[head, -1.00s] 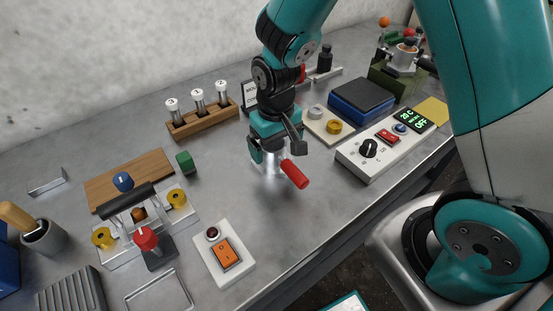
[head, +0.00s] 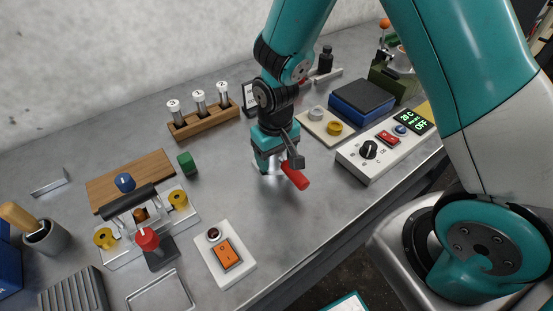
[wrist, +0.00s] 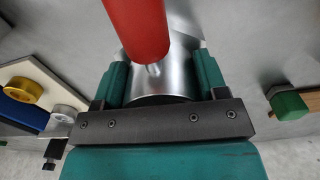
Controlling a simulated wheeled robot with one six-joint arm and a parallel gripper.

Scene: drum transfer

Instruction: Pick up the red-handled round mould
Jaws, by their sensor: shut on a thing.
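The round mould is a shiny metal cylinder with a red handle (head: 295,176) that sticks out toward the front right in the head view. Its metal body (wrist: 160,75) lies between the two teal fingers in the wrist view, with the red handle (wrist: 138,28) above it. My gripper (head: 268,163) points down and is shut on the mould body. In the head view the gripper covers most of the body. I cannot tell whether the mould's underside touches the bench.
A white controller box (head: 385,150) stands to the right, with a blue-black block (head: 362,98) behind it. A tube rack (head: 205,120), a green block (head: 186,163) and a switch box (head: 226,256) are to the left. The bench around the gripper is clear.

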